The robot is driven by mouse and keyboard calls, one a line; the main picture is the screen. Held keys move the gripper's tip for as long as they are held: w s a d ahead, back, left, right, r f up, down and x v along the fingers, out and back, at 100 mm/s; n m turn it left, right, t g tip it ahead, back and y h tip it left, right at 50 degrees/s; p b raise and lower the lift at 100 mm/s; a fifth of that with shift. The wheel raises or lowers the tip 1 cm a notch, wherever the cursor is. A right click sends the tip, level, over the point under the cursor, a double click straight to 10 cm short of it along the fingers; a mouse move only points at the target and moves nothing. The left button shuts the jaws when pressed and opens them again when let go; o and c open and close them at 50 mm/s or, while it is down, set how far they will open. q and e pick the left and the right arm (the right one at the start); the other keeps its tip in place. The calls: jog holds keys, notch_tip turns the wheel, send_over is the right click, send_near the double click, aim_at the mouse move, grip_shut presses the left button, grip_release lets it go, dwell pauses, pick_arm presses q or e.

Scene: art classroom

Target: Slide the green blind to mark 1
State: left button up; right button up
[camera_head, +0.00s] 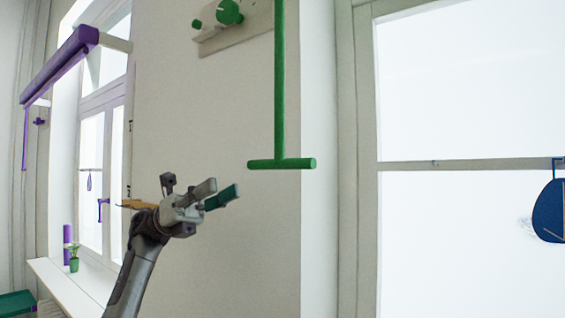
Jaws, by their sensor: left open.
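A green vertical rod (280,80) hangs in front of the wall corner and ends in a horizontal green crossbar (300,163). Its upper end is out of view, and no green blind cloth shows. My left gripper (222,188) is open and empty, to the left of the crossbar and a little lower, apart from it in the picture. One finger looks grey and the other green. Small dark marks (130,126) show at the wall edge beside the left window, one higher and one lower; they are too small to read surely. My right gripper is not in view.
A purple roller blind (60,62) is on the left window. A plate with green knobs (228,32) is on the wall above. A potted plant (74,264) stands on the white sill (70,288). A dark blue item (549,212) hangs at the right window.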

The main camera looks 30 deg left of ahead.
pick_arm(q)
jog(key=p, duration=0.2)
send_near(274, 159)
jog(key=d+r, duration=0.1)
jog(key=shift+m, duration=0.3)
jog(key=x, duration=0.2)
jog(key=p+x, duration=0.1)
jog(key=x, duration=0.2)
jog(key=p+x, duration=0.1)
jog(key=x, duration=0.2)
jog(key=shift+w+d, duration=0.25)
jog(key=shift+w, duration=0.15)
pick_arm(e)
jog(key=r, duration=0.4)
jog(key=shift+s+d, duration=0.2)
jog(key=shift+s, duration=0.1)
pick_arm(q)
grip_shut()
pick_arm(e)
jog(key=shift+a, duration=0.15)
